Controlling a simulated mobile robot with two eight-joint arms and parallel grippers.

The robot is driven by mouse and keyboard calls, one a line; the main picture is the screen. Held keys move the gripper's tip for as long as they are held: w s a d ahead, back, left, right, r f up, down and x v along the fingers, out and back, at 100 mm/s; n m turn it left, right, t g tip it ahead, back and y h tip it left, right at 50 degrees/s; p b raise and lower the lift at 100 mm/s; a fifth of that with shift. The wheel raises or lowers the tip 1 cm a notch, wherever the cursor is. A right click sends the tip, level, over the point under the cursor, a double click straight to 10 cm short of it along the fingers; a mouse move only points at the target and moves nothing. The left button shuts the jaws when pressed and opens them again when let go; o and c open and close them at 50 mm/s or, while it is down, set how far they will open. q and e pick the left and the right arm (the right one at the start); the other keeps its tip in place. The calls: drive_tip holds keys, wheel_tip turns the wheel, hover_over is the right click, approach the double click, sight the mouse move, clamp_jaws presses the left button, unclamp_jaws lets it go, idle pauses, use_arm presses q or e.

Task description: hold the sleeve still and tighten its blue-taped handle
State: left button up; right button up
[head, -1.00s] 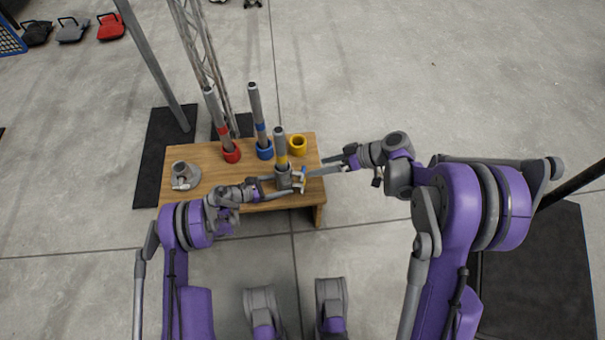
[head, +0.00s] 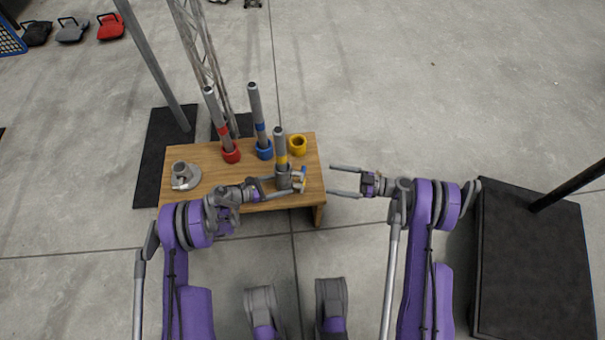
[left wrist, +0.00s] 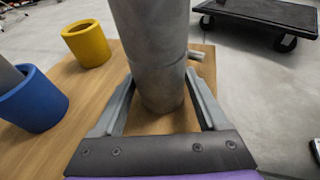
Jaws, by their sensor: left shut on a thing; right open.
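The grey sleeve (head: 283,178) stands near the front right of the wooden table, with a yellow-banded grey tube (head: 280,143) upright in it. My left gripper (head: 284,186) is shut around the sleeve. In the left wrist view both fingers lie along the sides of the grey sleeve (left wrist: 160,80). The blue-taped handle (head: 303,174) sticks out on the sleeve's right side, small and partly unclear in the head view. My right gripper (head: 345,180) is open and empty, to the right of the handle and apart from it, past the table's right edge.
On the wooden table (head: 225,190) stand a red cup (head: 231,154) and a blue cup (head: 264,150) with tubes, an empty yellow cup (head: 298,145) and a grey round-based fitting (head: 184,177). A black platform (head: 535,270) lies right. Floor between is clear.

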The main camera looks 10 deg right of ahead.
sight(302, 174)
drive_tip(key=x, duration=1.1)
drive_tip(key=shift+a, duration=0.2)
drive_tip(key=c, duration=1.3)
